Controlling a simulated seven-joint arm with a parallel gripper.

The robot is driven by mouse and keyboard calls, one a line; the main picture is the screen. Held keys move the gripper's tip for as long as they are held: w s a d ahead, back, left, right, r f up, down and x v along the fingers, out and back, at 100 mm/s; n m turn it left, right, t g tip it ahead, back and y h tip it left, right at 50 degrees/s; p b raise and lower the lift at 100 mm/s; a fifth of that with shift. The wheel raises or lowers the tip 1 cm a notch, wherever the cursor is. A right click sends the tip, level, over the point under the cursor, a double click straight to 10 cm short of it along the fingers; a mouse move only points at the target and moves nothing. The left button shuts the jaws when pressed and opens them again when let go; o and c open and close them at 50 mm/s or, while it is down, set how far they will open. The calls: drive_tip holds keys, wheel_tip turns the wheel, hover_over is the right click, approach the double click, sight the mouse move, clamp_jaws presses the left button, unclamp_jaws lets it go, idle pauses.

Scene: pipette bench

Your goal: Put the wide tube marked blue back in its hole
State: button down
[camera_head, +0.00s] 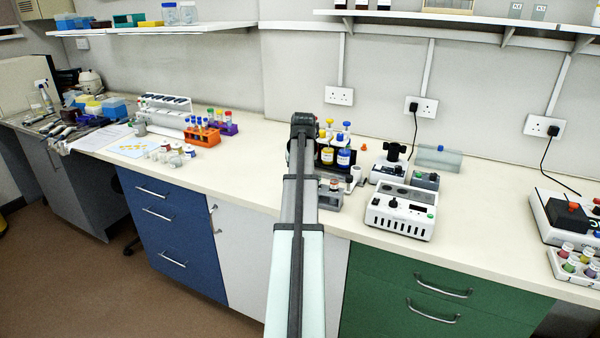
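My arm reaches up the middle of the view, and its dark far end stands over the bench. My gripper does not show; it seems hidden behind the arm. An orange rack (202,138) on the left half of the bench holds several tubes with coloured caps, some blue. A purple rack (231,129) beside it holds tubes with red and green caps. At this size I cannot tell which tube is the wide one marked blue, or which hole is empty. Part of the bench behind my arm is hidden.
Bottles with yellow and blue caps (344,157) stand right of my arm's end. A white device (401,211) stands near the front edge. A tray of capped tubes (577,268) is at far right. The bench between (485,215) is clear.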

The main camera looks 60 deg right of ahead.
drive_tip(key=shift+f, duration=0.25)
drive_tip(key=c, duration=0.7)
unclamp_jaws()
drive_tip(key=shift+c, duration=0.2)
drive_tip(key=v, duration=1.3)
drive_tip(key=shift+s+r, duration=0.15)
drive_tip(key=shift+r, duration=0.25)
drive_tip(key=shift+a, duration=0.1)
